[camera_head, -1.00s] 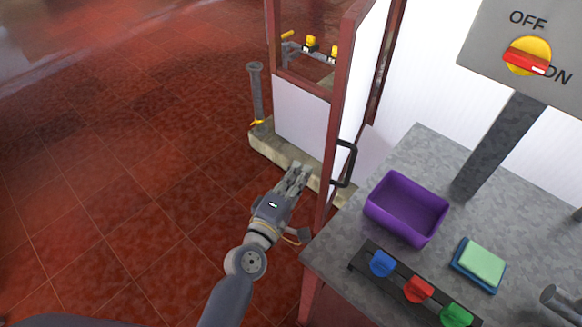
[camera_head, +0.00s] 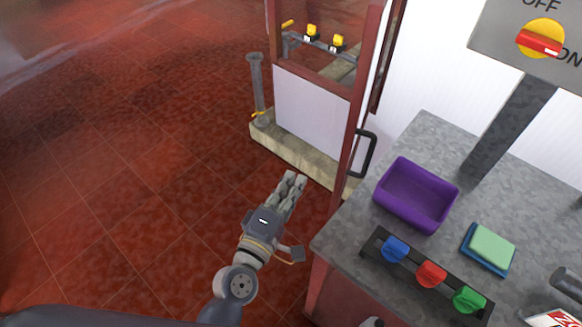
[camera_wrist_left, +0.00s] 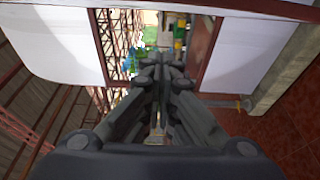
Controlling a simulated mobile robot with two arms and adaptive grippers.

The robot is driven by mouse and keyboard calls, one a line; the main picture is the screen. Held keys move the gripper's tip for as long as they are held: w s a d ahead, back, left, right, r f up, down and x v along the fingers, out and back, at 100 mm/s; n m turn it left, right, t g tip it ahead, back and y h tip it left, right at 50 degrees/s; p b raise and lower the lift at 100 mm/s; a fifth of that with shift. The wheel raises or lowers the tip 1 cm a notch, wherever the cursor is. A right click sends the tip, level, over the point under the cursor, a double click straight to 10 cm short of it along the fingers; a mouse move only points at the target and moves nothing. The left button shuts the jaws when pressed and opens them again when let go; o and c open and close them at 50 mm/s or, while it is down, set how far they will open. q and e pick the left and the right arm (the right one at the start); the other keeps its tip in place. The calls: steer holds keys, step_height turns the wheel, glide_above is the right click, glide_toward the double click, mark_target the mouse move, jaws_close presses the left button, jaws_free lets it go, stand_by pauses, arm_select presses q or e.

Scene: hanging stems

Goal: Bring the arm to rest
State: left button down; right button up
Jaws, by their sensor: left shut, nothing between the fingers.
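My left gripper (camera_head: 291,186) is shut and empty in the head view, over the red tiled floor. It lies to the left of the grey table and in front of the door with the black handle. In the left wrist view its dark fingers (camera_wrist_left: 160,85) are together, pointing at a gap between white panels. My left arm comes in from the bottom of the head view. My right gripper is not in view.
The grey table (camera_head: 345,240) carries a purple bin (camera_head: 418,195), a green and blue pad (camera_head: 490,248) and a strip with blue, red and green knobs (camera_head: 431,274). The red-framed door (camera_head: 352,135) with a black handle (camera_head: 367,153) stands close to my left gripper. Open floor (camera_head: 120,190) lies left.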

arm_select(q)
steer(key=shift+d+v, duration=0.25)
steer(key=shift+v, duration=1)
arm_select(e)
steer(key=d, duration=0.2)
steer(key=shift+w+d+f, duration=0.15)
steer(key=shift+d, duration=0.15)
